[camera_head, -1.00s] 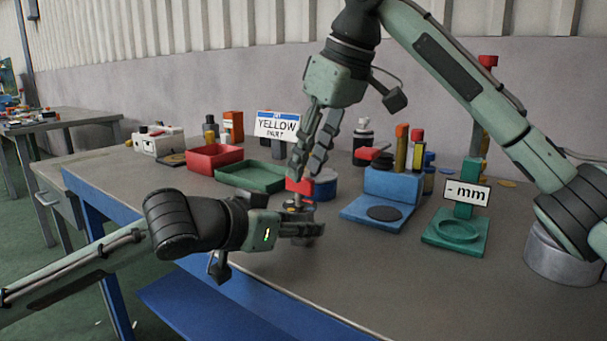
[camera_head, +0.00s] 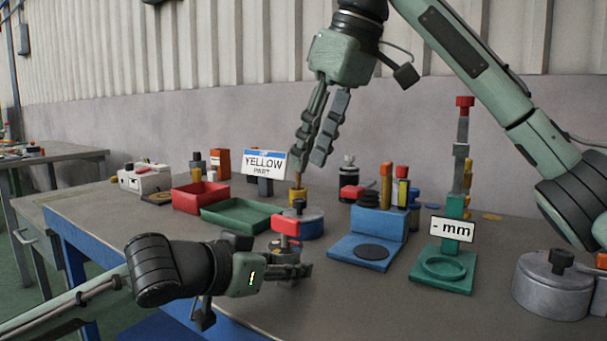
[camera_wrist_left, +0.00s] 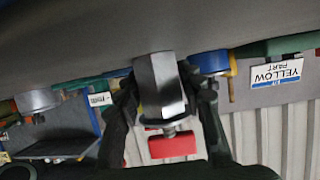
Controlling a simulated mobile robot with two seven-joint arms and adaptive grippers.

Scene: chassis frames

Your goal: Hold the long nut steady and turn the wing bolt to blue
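The wing bolt's red wing (camera_head: 286,226) stands on top of the long nut in the head view. The long nut (camera_wrist_left: 158,85) is a grey hexagonal block in the left wrist view, with the red wing (camera_wrist_left: 172,146) beyond its end. My left gripper (camera_head: 292,271) has its fingers on both sides of the nut, near the table's front edge; they hide much of the nut in the head view. My right gripper (camera_head: 311,155) is above and behind the wing, apart from it.
Behind the wing stands a blue round base (camera_head: 305,226). A green tray (camera_head: 235,220), red tray (camera_head: 185,201) and YELLOW PART sign (camera_head: 263,163) are behind left. A blue stand (camera_head: 352,252), green stand (camera_head: 425,276) and grey canister (camera_head: 545,292) are right. The front middle table is clear.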

